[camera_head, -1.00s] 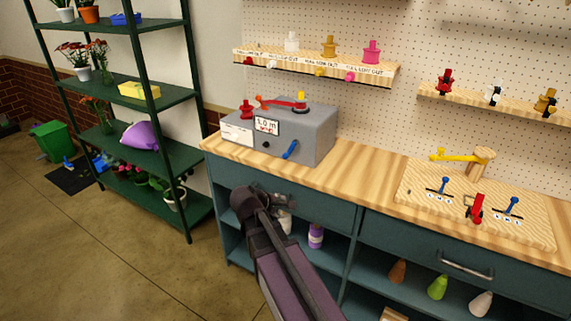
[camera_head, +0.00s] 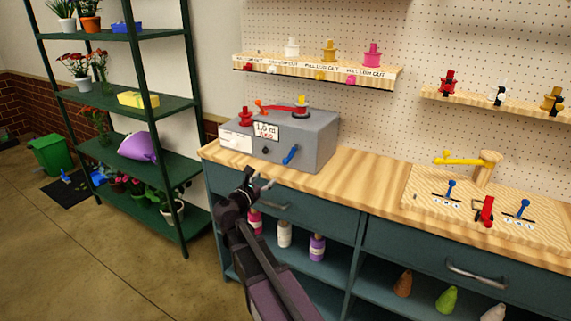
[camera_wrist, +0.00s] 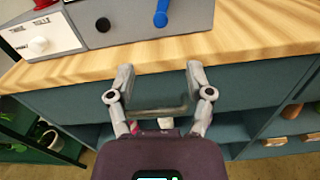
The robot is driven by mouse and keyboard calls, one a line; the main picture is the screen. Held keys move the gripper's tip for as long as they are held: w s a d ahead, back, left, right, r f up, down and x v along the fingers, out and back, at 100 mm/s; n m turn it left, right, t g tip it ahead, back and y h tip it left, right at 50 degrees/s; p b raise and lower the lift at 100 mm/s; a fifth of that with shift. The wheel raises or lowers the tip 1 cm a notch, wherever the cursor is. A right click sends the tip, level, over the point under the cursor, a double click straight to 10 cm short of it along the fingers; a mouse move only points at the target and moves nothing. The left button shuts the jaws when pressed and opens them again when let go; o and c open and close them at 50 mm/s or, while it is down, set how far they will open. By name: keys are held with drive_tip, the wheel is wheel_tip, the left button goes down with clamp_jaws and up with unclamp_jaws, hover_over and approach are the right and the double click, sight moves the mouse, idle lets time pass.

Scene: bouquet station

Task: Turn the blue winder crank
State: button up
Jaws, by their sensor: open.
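The blue crank (camera_head: 290,155) is a short slanted handle on the front of the grey box (camera_head: 318,140), which stands on the wooden bench top. The wrist view shows the blue crank (camera_wrist: 161,14) at its top edge, partly cut off. My gripper (camera_head: 264,184) is in front of the bench edge, below and left of the crank in the head view. In the wrist view my gripper (camera_wrist: 160,75) has its fingers spread, with nothing between them. The fingertips are apart from the crank.
A drawer handle (camera_head: 272,206) and bottles lie below the bench top. A board with small levers (camera_head: 480,205) stands to the right.

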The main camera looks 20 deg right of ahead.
sight(284, 162)
drive_tip(key=shift+d, duration=0.1)
drive_tip(key=x, duration=1.3)
drive_tip(key=shift+w+d, duration=0.2)
drive_tip(key=shift+w, duration=0.05)
drive_tip(key=shift+c, duration=0.2)
clamp_jaws()
